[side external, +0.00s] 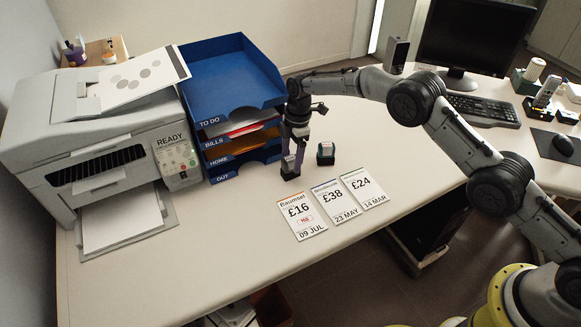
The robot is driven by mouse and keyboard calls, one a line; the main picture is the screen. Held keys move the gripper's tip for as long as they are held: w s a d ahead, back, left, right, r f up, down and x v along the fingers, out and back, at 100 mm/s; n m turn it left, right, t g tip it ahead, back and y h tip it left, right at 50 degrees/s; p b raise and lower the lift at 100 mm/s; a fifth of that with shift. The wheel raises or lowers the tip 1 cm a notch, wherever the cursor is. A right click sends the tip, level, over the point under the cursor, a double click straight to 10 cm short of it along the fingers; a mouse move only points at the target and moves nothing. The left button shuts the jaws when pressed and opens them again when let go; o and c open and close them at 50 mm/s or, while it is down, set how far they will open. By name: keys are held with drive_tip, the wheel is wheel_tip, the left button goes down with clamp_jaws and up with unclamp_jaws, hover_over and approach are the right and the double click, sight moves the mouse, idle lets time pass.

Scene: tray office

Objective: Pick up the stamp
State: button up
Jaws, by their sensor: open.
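Two small stamps stand on the desk in front of the blue trays. One stamp (290,170) with a dark base is directly below my gripper (293,152), and its upper part is partly hidden by the fingers.
Three bills lie in front of the stamps: £16 (301,215) with a small red mark, £38 (335,201) and £24 (363,187). A blue tray stack (235,85) stands close behind my gripper, with a printer (105,140) to its left. A keyboard (483,108) is at right.

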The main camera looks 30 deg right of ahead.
drive_tip(key=shift+a+f, duration=0.15)
drive_tip(key=shift+f, duration=1.1)
clamp_jaws()
